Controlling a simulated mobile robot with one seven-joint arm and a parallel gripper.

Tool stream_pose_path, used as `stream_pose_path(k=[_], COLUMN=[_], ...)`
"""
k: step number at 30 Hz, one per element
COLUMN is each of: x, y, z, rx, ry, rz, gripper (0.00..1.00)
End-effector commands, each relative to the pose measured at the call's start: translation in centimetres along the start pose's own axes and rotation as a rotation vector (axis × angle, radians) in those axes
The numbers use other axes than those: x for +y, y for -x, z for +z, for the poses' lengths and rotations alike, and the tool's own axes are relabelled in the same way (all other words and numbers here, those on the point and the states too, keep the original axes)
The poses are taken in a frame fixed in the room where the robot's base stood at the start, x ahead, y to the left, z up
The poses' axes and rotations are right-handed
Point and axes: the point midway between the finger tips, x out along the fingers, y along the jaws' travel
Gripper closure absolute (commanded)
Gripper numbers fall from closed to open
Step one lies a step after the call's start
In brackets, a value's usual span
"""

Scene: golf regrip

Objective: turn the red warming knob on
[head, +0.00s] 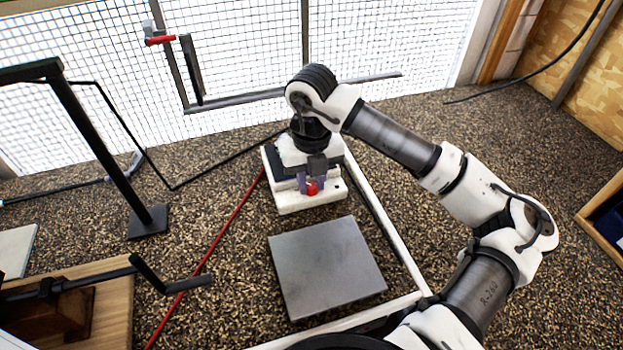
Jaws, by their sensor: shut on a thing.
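The red warming knob (312,187) sits on the front of a white and dark box (290,205) on the speckled floor, near the middle of the head view. My arm reaches in from the lower right and bends down over the box. My gripper (311,184) points down at the box front, with its purplish fingers on either side of the knob. It is shut on the knob. The fingers and the gripper body hide part of the knob, so its turn angle cannot be read.
A flat grey plate (326,266) lies in front of the box. A white frame rail (385,232) runs along its right. A red cord (215,250) crosses the floor at left. A black stand (148,222) and wooden bench (105,318) are farther left. Netting (250,50) hangs behind.

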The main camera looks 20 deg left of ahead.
Motion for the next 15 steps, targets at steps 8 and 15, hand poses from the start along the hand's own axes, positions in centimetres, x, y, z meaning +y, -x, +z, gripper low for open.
stream_pose_path(k=[8,15], x=[-0.04,-0.05], y=[-0.33,-0.57], z=[0.04,0.06], rx=[-0.002,-0.004], ry=[-0.089,-0.271], rz=[-0.002,-0.003], gripper=[0.99,0.99])
